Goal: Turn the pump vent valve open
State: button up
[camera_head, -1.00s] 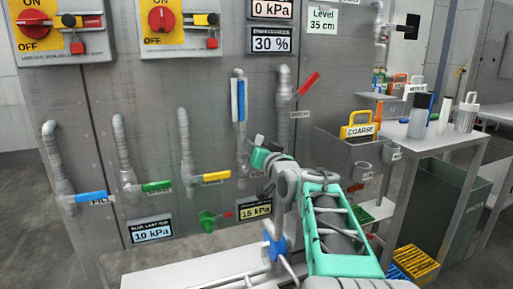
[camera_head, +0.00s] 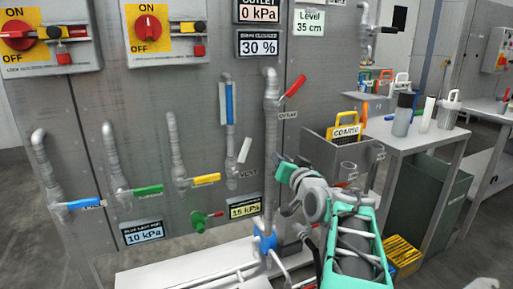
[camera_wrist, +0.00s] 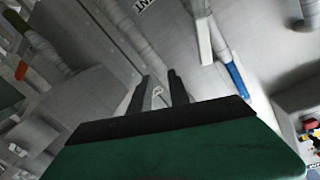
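The vent valve has a white lever (camera_head: 245,150) on the grey pipe beside the VENT label (camera_head: 249,172). The lever leans slightly right of upright. A blue handle (camera_head: 230,103) stands upright higher on that pipe. In the wrist view the white lever (camera_wrist: 203,38) and the blue handle (camera_wrist: 236,80) are at upper right. My gripper (camera_head: 282,168) is right of and a little below the lever, apart from it. In the wrist view its two dark fingers (camera_wrist: 159,92) stand apart with nothing visible between them. Its fingertips are hard to make out in the head view.
The outlet pipe (camera_head: 270,120) with a red handle (camera_head: 294,86) rises close to my gripper. Blue, green and yellow handles (camera_head: 206,180) sit at left. Gauges read 10 kPa and 15 kPa. A bench (camera_head: 400,135) with containers stands at right.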

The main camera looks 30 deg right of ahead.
aim_at(242, 157)
jog(key=s+d+f, duration=0.1)
jog(key=d, duration=0.1)
jog(key=d+f+m+g+p, duration=0.1)
jog(key=d, duration=0.2)
jog(key=s+d+f+m+h+p, duration=0.1)
jog(key=d, duration=0.1)
jog(key=shift+s+d+f+g, duration=0.2)
jog(key=shift+s+f+g, duration=0.05)
jog(key=shift+s+g, duration=0.15)
jog(key=shift+c, duration=0.8)
jog(key=s+d+f+m+p, duration=0.1)
jog(key=f, duration=0.1)
jog(key=d+f+p, duration=0.1)
jog(key=f, duration=0.1)
jog(key=s+d+f+m+p, duration=0.1)
jog(key=d+f+p, duration=0.1)
jog(key=shift+s+m+g+y, duration=0.3)
jog(key=shift+s, duration=0.05)
grip_shut()
jog(key=w+a+r+m+t+y, duration=0.2)
jog(key=a+r+m+t+y, duration=0.4)
jog(key=a+m, duration=0.4)
jog(key=w+a+r, duration=0.2)
jog(key=w, duration=0.3)
jog(key=w+a+r+n+g+p, duration=0.1)
jog(key=w+a, duration=0.2)
jog(key=w, duration=0.2)
jog(key=shift+w+r+y, duration=0.15)
jog(key=shift+r+y, duration=0.2)
jog(key=shift+y, duration=0.05)
